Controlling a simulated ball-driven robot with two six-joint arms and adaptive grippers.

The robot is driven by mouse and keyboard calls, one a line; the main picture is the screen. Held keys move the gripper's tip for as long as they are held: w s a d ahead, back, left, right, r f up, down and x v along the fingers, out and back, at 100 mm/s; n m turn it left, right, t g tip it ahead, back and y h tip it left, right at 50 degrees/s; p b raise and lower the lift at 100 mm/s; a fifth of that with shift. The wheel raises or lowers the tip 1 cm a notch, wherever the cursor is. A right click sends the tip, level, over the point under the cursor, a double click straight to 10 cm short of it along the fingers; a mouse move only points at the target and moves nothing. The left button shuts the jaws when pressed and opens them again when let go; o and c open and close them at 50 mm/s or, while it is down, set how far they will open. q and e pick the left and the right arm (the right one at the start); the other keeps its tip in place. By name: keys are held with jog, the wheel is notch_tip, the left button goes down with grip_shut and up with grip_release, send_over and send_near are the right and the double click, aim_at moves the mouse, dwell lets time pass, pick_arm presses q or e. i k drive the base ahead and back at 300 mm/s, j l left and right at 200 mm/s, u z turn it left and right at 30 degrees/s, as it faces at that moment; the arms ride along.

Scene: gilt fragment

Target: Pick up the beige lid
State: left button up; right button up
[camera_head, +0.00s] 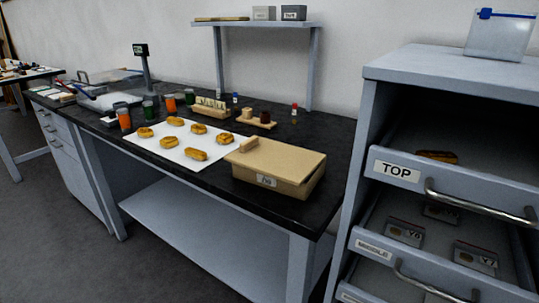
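The beige lid (283,159) sits on top of a beige box (270,187) near the front right corner of the black workbench. The lid has a block-like handle (249,144) at its left side. The box carries a small white label on its front face. The lid covers the top of the box, so the inside is hidden. Neither of my grippers shows in the head view.
White paper (170,150) with several golden pieces lies left of the box. Orange and green jars (125,119) and a wooden rack (210,107) stand behind. A grey cabinet with open drawers, one labelled TOP (397,170), stands at the right. A shelf (255,23) rises behind.

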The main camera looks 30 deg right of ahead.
aim_at(291, 164)
jog(key=z, duration=0.4)
jog(key=i+j+z, duration=0.1)
jog(key=z, duration=0.75)
jog(key=i+j+z, duration=0.1)
jog(key=z, duration=0.3)
